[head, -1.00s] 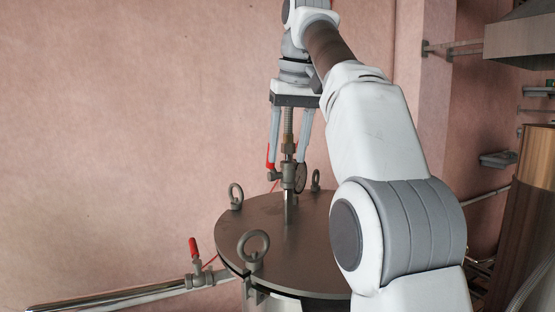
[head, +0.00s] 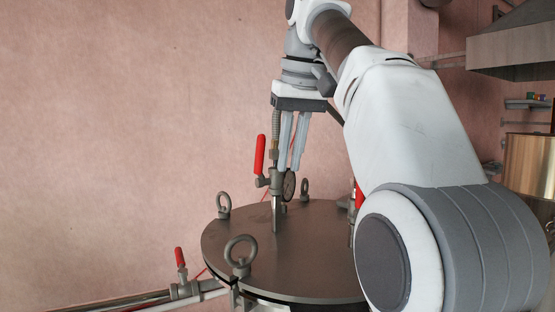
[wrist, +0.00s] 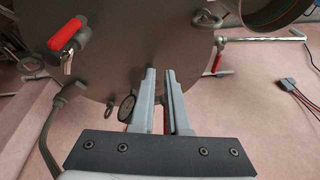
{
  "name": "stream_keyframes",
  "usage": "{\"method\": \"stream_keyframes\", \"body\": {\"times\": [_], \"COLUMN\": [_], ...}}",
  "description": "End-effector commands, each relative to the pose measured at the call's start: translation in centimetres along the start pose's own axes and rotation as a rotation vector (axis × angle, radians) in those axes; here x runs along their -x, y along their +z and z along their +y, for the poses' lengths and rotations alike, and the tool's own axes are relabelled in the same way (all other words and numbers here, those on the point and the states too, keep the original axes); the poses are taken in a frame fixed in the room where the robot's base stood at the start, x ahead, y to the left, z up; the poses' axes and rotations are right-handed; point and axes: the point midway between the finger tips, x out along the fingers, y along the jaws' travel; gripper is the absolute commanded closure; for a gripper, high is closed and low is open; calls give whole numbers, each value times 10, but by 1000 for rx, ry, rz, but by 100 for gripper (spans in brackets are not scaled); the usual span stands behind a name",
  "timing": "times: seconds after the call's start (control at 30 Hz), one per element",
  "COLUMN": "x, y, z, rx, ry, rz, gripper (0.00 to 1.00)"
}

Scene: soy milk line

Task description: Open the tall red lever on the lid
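The tall red lever (head: 259,155) stands upright on a valve above the lid (head: 310,240) in the head view. My gripper (head: 288,168) points down just right of the lever, with its fingers close together and only a narrow slit between them. The lever is outside the fingers; I cannot tell if they touch it.
A round gauge (head: 289,186) sits close by the fingertips. Lifting rings (head: 240,252) stand on the lid. Another red lever (head: 358,196) shows at the lid's right, partly behind my arm. A small red lever (head: 180,257) is on the pipe at left. The space left of the tall lever is clear.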

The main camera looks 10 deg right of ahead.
Motion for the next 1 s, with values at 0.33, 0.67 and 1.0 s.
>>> {"method": "stream_keyframes", "body": {"times": [0.33,0.67,1.0], "x": [-17,-24,-27], "y": [-24,-31,-15], "z": [6,12,10], "rx": [-63,-94,-87], "ry": [65,106,108], "rz": [309,626,952], "gripper": [100,100,100]}}
